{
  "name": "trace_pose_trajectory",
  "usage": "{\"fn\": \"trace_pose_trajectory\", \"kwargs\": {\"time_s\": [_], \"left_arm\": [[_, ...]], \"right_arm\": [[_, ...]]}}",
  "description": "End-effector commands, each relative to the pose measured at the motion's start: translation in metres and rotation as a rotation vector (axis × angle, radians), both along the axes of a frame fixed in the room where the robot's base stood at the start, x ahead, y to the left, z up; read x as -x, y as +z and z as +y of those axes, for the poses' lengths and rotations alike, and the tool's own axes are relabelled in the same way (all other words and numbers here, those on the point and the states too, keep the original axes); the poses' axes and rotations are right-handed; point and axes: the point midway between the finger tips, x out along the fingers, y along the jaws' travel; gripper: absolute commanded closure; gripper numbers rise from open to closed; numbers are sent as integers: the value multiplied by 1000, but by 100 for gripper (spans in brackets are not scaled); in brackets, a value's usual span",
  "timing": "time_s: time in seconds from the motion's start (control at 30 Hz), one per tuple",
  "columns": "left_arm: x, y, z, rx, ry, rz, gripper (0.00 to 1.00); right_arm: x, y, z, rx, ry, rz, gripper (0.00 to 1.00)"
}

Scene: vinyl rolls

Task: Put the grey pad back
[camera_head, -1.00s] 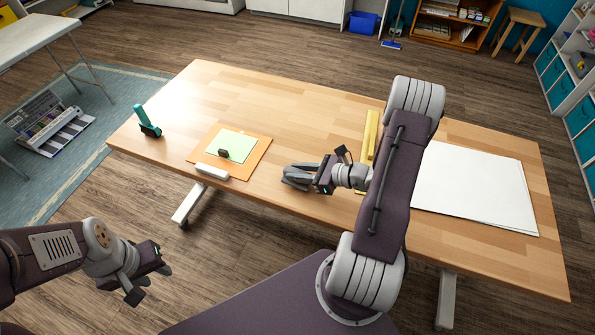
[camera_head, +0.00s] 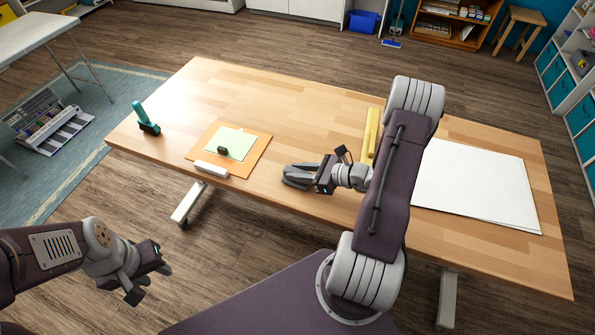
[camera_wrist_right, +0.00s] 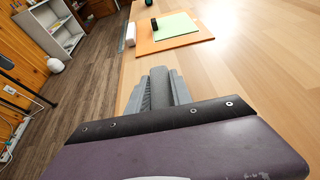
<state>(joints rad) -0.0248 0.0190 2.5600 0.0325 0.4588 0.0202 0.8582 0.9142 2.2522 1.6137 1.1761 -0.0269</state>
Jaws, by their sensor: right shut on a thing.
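My right gripper (camera_head: 298,176) is low over the table near its front edge, right of the orange sheet. It is shut on the grey pad, which shows as a dark grey piece (camera_wrist_right: 159,88) between the two lighter fingers in the right wrist view. The fingers cover most of the pad, and I cannot tell whether it touches the table. My left gripper (camera_head: 143,277) hangs in front of the table, away from everything; its jaw opening is unclear.
An orange sheet (camera_head: 256,157) bears a green sheet (camera_head: 238,139) with a small black block (camera_head: 223,150). A white block (camera_head: 211,170) lies at the sheet's front edge. A teal tool (camera_head: 146,118) stands left. White sheets (camera_head: 475,185) and a yellow bar (camera_head: 371,132) lie right.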

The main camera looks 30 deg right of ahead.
Motion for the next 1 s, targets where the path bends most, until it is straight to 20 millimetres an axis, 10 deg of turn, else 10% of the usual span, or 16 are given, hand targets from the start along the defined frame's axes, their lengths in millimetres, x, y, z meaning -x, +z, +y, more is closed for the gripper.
{"fn": "trace_pose_trajectory", "kwargs": {"time_s": [0.4,0.43,0.5,0.77,0.93,1.0], "left_arm": [[0,-3,0,0,0,0,64],[0,-3,0,0,0,0,64],[0,-3,0,0,0,0,64],[0,-3,0,0,0,0,64],[0,-3,0,0,0,0,64],[0,-3,0,0,0,0,64]], "right_arm": [[0,-3,0,0,0,0,100],[0,-3,0,0,0,0,68],[0,-3,0,0,0,0,49],[0,-3,0,0,0,0,46],[0,-3,0,0,0,0,0],[0,-3,0,0,0,0,0]]}}
